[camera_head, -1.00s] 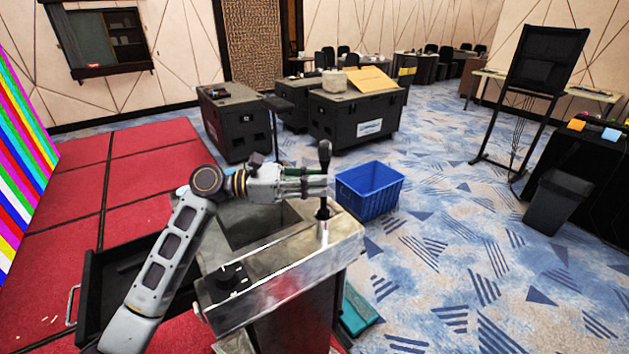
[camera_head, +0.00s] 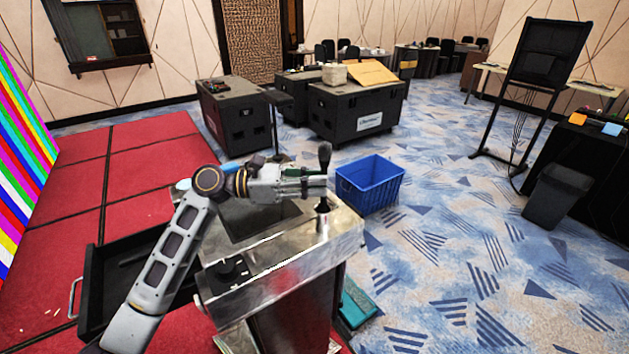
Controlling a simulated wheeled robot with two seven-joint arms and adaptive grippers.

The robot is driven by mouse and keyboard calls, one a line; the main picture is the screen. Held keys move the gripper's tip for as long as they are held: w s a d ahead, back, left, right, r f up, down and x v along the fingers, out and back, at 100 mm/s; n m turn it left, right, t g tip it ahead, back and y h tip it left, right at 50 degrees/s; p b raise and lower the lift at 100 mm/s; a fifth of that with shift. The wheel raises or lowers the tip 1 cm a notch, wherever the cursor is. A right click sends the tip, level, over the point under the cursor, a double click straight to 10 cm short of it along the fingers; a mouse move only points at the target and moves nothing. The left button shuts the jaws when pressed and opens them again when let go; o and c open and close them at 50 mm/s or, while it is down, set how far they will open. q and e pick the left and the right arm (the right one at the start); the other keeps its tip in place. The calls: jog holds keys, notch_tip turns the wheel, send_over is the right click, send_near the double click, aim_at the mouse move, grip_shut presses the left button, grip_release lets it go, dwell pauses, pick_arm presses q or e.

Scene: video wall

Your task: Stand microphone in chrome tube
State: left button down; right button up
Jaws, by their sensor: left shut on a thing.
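My left gripper (camera_head: 314,183) is shut on the microphone, whose dark head (camera_head: 324,154) shows above the fingers. The microphone stands about upright. Its dark lower part shows below the fingers and meets the top of the chrome tube (camera_head: 322,224). Its lower end seems to be inside the tube, but how deep I cannot tell. The tube stands upright on the right part of the metal-topped stand (camera_head: 345,234). My right gripper is not in view.
A black knobbed device (camera_head: 232,270) sits on the stand's front left. An open dark drawer (camera_head: 105,295) juts out at left. A blue crate (camera_head: 368,188) stands on the floor behind right. Black cases (camera_head: 345,112) stand farther back. The patterned carpet at right is mostly clear.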

pick_arm(q)
jog(key=c, duration=1.7)
grip_release()
jog(key=shift+c, duration=0.2)
jog(key=o, duration=0.4)
jog(key=shift+c, duration=0.2)
jog(key=shift+f, duration=0.1)
jog(key=s+a, duration=0.1)
jog(key=a, duration=1.1)
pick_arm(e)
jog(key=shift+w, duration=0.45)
pick_arm(q)
jog(key=shift+r, duration=0.2)
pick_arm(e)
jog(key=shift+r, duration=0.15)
